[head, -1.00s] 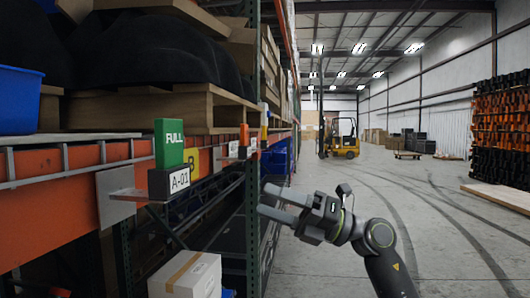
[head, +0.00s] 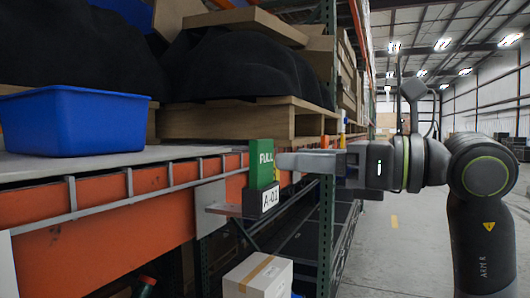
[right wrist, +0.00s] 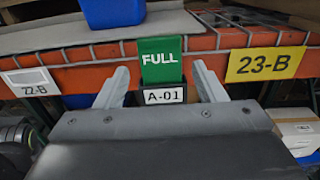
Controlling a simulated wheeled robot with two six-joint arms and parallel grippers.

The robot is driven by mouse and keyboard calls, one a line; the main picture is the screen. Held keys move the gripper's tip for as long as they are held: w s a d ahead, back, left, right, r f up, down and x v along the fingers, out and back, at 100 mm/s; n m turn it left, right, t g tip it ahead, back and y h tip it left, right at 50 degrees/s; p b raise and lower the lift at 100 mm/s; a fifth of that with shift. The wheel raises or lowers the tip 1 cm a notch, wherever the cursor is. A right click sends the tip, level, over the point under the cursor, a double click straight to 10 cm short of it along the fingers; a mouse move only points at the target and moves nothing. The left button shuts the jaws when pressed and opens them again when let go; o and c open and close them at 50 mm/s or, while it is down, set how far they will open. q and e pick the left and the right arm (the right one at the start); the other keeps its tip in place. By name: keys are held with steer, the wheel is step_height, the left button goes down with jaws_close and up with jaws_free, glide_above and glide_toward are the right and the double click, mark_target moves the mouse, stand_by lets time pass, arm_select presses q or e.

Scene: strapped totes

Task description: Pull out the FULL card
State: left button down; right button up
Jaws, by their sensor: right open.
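The green FULL card (head: 262,163) stands upright in a dark holder labelled A-01 (head: 268,198), on a small bracket at the front of the orange shelf beam. In the right wrist view the card (right wrist: 161,58) is centred above the A-01 holder (right wrist: 165,95). My right gripper (head: 284,162) is open beside the card in the head view. In the right wrist view its two fingers (right wrist: 160,69) lie left and right of the card, with gaps showing on both sides. My left gripper is not in view.
The orange beam (head: 120,220) runs along the shelf front. A blue bin (head: 75,122) and a loaded wooden pallet (head: 225,122) sit on the shelf. A cardboard box (head: 258,275) is below the holder. A yellow 23-B sign (right wrist: 265,64) is right of the card.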

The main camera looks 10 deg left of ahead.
mark_target(267, 157)
steer(key=b+x, duration=0.1)
steer(key=x, duration=0.5)
steer(key=shift+w+a+b, duration=0.1)
steer(key=shift+a+b, duration=0.2)
steer(key=shift+a, duration=0.05)
steer(key=c, duration=0.9)
steer(key=shift+r+p, duration=1.45)
steer(key=shift+r, duration=1.05)
steer(key=shift+d, duration=0.1)
steer(key=shift+d, duration=0.45)
steer(key=b+v, duration=0.2)
steer(key=v, duration=0.7)
